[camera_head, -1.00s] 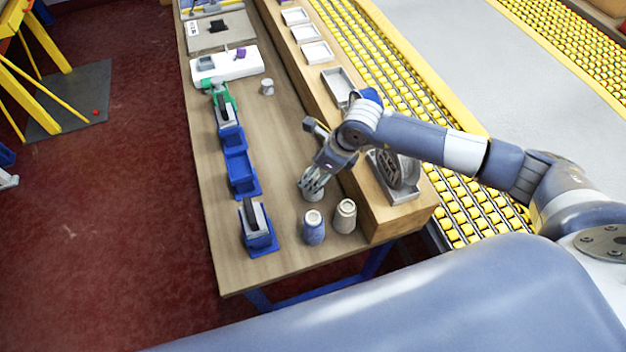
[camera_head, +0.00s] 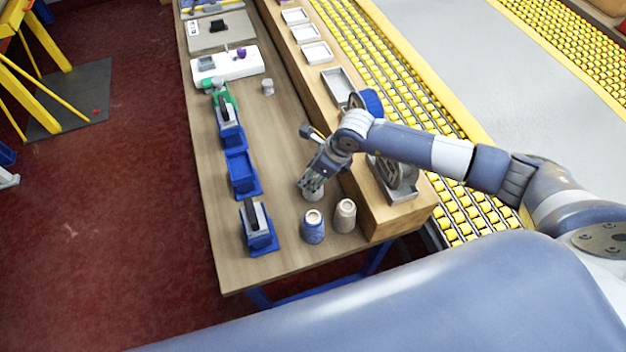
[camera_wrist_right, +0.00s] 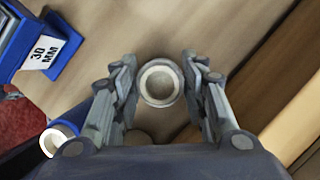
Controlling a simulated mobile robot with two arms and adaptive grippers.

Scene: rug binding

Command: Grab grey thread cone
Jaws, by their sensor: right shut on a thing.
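The grey thread cone (camera_head: 315,195) stands upright on the wooden table, mostly hidden under my right gripper (camera_head: 311,184) in the head view. In the right wrist view the cone (camera_wrist_right: 160,84) shows from above, a pale ring with a hollow top, between the two fingers of my right gripper (camera_wrist_right: 159,62). The fingers are closed on its sides. My left gripper is not in view.
A blue thread cone (camera_head: 313,228) and a beige one (camera_head: 345,216) stand close in front of the gripper. Blue holders (camera_head: 258,230) line the table's left side. A raised wooden ledge (camera_head: 372,205) runs along the right. A small pale cone (camera_head: 267,87) stands farther back.

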